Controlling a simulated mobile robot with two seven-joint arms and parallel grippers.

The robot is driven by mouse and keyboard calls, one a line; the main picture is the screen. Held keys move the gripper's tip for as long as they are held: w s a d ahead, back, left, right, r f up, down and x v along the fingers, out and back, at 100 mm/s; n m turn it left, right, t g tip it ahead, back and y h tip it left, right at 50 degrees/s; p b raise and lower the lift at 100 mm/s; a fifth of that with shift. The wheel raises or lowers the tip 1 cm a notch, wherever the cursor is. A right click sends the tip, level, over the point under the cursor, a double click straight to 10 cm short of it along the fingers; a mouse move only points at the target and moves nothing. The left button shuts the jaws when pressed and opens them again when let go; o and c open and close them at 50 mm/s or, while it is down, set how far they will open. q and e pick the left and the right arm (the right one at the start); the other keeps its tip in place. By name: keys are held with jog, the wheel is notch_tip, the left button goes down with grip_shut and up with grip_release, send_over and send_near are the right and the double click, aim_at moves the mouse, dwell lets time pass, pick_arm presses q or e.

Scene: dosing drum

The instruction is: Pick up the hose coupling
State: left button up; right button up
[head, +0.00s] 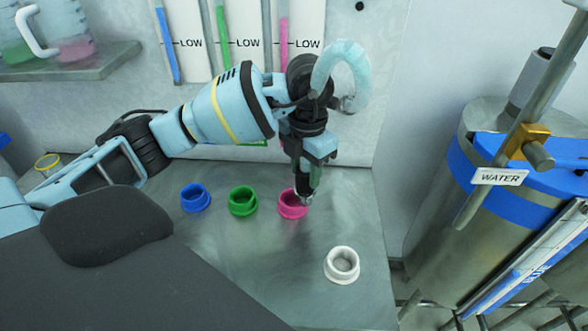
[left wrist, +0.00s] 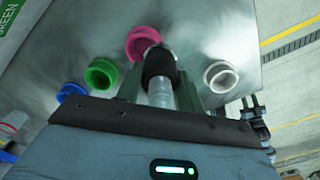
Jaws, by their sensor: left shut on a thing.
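My left gripper (head: 304,185) points down over the pink port at the counter. It is shut on the hose coupling, a black collar with a silvery, pale body (left wrist: 160,92) between the two fingers in the left wrist view. In the head view the coupling (head: 303,194) shows as a small dark and silver piece below the fingers, at the right rim of the pink port (head: 285,210). I cannot tell whether it touches the port.
A blue port (head: 195,198), a green port (head: 242,201) and a white port (head: 342,265) stand on the metal counter (head: 240,265). Level gauges marked LOW (head: 247,43) hang behind. A steel drum (head: 440,190) with a WATER tag (head: 499,177) stands at the right.

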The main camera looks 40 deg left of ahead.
pick_arm(q)
jog(key=w+d+r+b, duration=0.1)
jog(key=d, duration=1.1)
jog(key=shift+w+d+r, duration=0.15)
jog(key=shift+d, duration=0.25)
